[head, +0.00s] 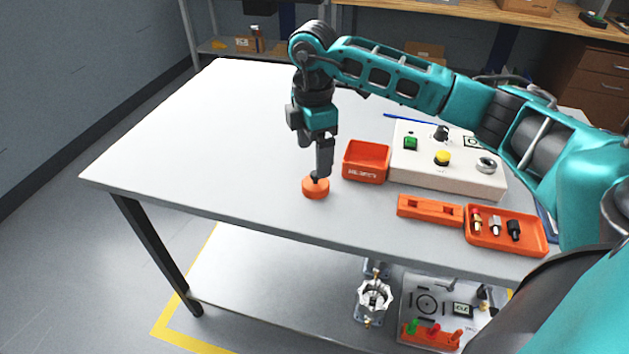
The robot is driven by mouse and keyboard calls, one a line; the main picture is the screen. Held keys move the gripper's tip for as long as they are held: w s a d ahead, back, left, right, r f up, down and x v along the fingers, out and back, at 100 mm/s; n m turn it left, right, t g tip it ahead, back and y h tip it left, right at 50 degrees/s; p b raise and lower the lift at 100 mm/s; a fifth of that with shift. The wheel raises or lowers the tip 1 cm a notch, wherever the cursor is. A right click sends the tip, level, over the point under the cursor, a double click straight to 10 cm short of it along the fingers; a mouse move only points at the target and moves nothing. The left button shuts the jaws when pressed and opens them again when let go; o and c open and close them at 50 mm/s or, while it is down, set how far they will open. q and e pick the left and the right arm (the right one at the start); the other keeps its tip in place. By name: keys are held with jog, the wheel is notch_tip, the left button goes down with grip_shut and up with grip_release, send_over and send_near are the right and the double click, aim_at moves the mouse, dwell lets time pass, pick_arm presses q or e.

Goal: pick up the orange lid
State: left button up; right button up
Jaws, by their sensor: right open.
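The orange lid (316,190) is a small round piece lying on the white table (215,140), near its front edge. My right gripper (319,176) points straight down at the lid, with its fingertips at the lid's top. The fingers are open; whether they touch the lid cannot be told from this view. My left gripper is not in the head view.
An orange reject bin (366,163) stands just right of the lid. A white control box (446,162), an orange block (429,209) and an orange tray (505,231) with small parts are farther right. The table's left side is clear. A lower shelf (260,285) holds fixtures.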

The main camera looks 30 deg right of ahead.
aim_at(315, 178)
notch_tip(315, 178, down, 3)
jog(key=shift+f, duration=0.1)
jog(key=shift+w+d+f, duration=0.15)
jog(key=shift+f, duration=1.15)
jog(key=shift+w+d+f, duration=0.15)
jog(key=shift+f, duration=1.15)
jog(key=c, duration=1)
